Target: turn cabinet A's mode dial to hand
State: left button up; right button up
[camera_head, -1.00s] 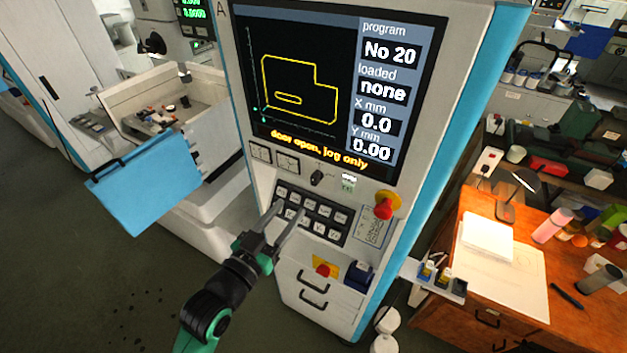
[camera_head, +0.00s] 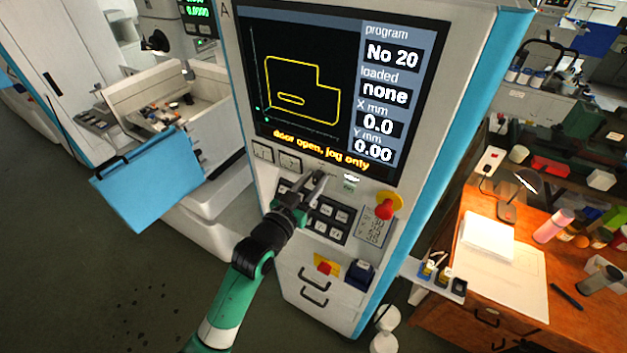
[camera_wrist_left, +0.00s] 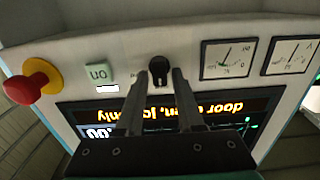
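Cabinet A (camera_head: 487,60) carries a slanted control panel under its screen. The mode dial, a small black knob (camera_wrist_left: 158,66), shows in the left wrist view between and just beyond my fingertips; I cannot read its setting. In the head view the fingers largely hide it. My left gripper (camera_head: 314,178) is open, with its two fingers (camera_wrist_left: 159,80) reaching to the panel on either side of the knob, with gaps showing. I cannot tell how far the tips are from the panel face. My right gripper is in neither view.
A red emergency button (camera_head: 385,208) and a pale "on" button (camera_wrist_left: 98,73) sit on one side of the dial, two gauges (camera_wrist_left: 228,57) on the other. A black keypad (camera_head: 330,216) lies below. The screen (camera_head: 300,85) reads "door open, jog only".

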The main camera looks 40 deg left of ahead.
pick_arm(q)
grip_shut()
jog(key=shift+m, duration=0.3)
jog(key=m, duration=0.6)
jog(key=shift+d, duration=0.2)
jog(key=m, duration=0.3)
jog(key=shift+d+f+m, duration=0.1)
jog(key=shift+m, duration=0.2)
jog(key=shift+f+m, duration=0.15)
jog(key=shift+m, duration=1.75)
jog(key=shift+o, duration=1.6)
grip_release()
